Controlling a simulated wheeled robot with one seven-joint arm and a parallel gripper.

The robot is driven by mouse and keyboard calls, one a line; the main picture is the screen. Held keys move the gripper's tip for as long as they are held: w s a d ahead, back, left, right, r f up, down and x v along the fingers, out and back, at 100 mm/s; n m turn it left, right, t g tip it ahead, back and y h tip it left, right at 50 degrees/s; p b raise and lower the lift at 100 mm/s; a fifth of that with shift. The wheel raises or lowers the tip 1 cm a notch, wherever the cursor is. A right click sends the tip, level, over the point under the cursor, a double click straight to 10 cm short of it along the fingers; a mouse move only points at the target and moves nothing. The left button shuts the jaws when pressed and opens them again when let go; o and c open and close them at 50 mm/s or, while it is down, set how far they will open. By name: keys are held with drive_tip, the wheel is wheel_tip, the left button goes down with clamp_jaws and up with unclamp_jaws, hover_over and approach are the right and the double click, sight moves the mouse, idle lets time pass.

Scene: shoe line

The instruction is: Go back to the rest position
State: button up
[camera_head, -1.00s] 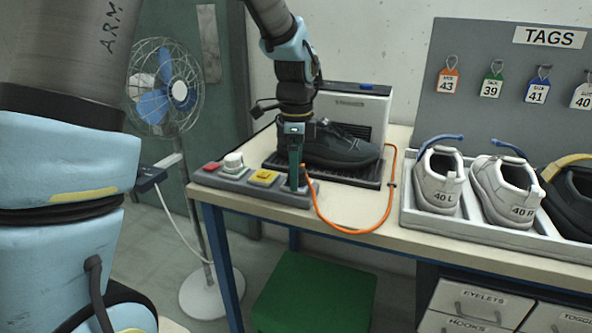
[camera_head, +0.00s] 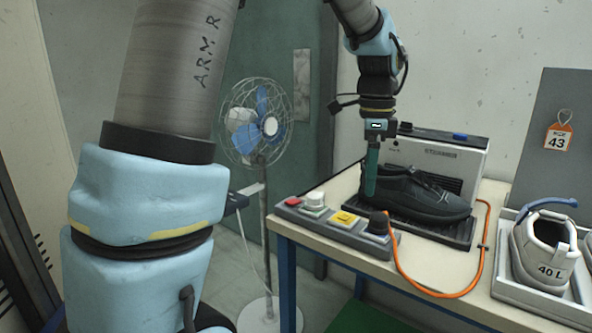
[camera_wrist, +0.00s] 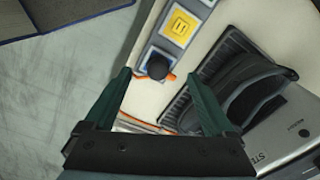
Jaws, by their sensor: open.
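My gripper (camera_head: 370,194) hangs fingers-down over the right end of the grey control panel (camera_head: 330,230). Its green fingers stand apart with nothing between them in the wrist view (camera_wrist: 160,80). A black knob (camera_head: 377,223) on the panel lies just below the fingertips and shows beyond the open jaws in the wrist view (camera_wrist: 158,66). The fingers appear clear of the knob. The arm reaches down from the top of the head view.
A black shoe (camera_head: 425,193) sits on the black tray of a white machine (camera_head: 440,157), close right of my gripper. An orange cable (camera_head: 440,293) loops over the table (camera_head: 435,268). A white shoe (camera_head: 543,250) stands right. A fan (camera_head: 256,125) stands left.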

drive_tip(key=s+a+f+n+p, duration=0.1)
drive_tip(key=a+f+n, duration=0.1)
drive_tip(key=a+n, duration=0.5)
drive_tip(key=s+a+f+n+t+p, duration=0.1)
drive_tip(key=s+a+f+n, duration=0.1)
drive_tip(key=a+n, duration=0.5)
drive_tip(key=s+a+f+n+p, duration=0.1)
drive_tip(key=a+n, duration=0.5)
drive_tip(key=a, duration=0.7)
wheel_tip(320, 180, down, 3)
drive_tip(key=shift+s+a+r+n, duration=0.15)
drive_tip(key=shift+s+a+n, duration=0.1)
drive_tip(key=shift+s+n, duration=0.2)
